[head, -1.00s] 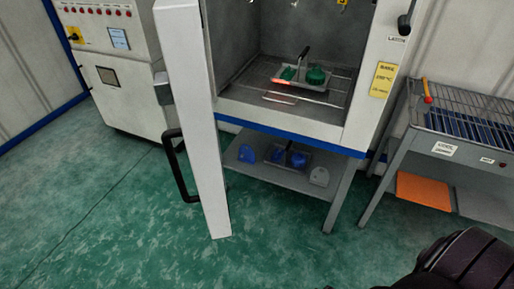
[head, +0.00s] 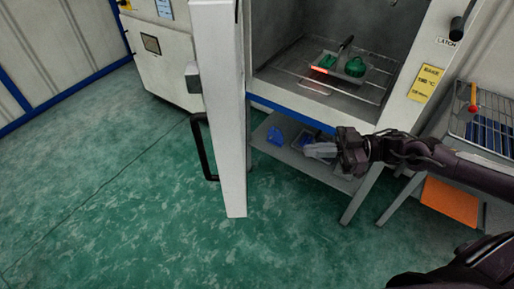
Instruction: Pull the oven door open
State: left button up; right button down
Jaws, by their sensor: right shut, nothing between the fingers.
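The oven door (head: 221,110) is a white panel standing wide open, swung out to the left of the oven, its edge facing me. Its black bar handle (head: 203,150) is on the door's left side. The oven chamber (head: 300,60) is exposed, with a rack holding a tray (head: 343,69) that carries green parts. My right gripper (head: 318,150) reaches in from the right, in front of the shelf below the oven. It is shut and empty, well apart from the door and handle. My left gripper is not in view.
A lower shelf (head: 268,151) under the oven holds blue parts, partly hidden by my right gripper. A cooling table (head: 468,122) with a wire rack and orange panel stands at right. A control cabinet (head: 170,62) stands behind the door. The green floor at front left is clear.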

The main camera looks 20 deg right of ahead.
jog(key=p+x, duration=0.2)
jog(key=x, duration=1.2)
jog(key=shift+f, duration=0.1)
